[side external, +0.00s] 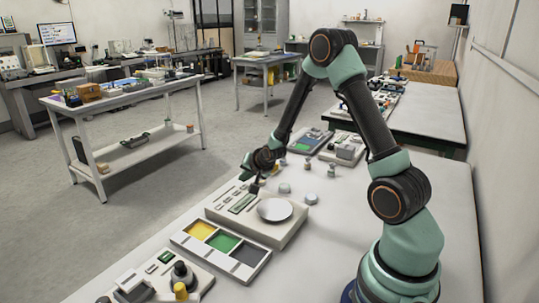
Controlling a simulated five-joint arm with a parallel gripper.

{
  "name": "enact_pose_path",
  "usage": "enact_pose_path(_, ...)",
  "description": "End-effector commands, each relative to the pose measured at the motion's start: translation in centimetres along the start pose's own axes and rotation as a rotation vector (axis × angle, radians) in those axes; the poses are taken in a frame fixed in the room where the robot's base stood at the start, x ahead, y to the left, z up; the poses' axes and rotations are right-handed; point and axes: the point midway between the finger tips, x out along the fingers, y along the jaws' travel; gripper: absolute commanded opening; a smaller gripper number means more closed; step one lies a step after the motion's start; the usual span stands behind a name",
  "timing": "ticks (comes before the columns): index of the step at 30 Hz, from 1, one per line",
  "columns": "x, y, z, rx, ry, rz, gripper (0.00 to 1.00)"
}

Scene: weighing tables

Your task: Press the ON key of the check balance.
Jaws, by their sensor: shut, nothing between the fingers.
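A pale balance (283,232) with a round metal pan (275,210) stands on the near white table; it looks like the check balance. Its panel at the left side has a greenish display (242,203) and small keys beside it. The labels are too small to read, so I cannot tell which key is ON. My gripper (255,188) is shut and empty, pointing down over the far end of this panel. I cannot tell whether its tip touches the panel or hovers just above it.
A tray (262,264) with yellow, green and dark compartments lies in front of the balance. Another device (158,279) with a dark knob is nearer. Small metal weights (284,188) and further instruments (343,151) stand behind. The table's right side has free room.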

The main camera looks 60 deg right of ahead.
Motion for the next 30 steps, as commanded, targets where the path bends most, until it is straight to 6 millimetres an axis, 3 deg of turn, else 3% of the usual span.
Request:
enact_pose_path(7,-0.2,-0.2,-0.2,0.0,0.001,-0.001,0.0)
enact_pose_path(21,-3.0,-2.3,-2.3,0.0,0.003,-0.003,0.0)
enact_pose_path(30,-3.5,-2.6,-2.5,0.0,0.0,0.0,0.0)
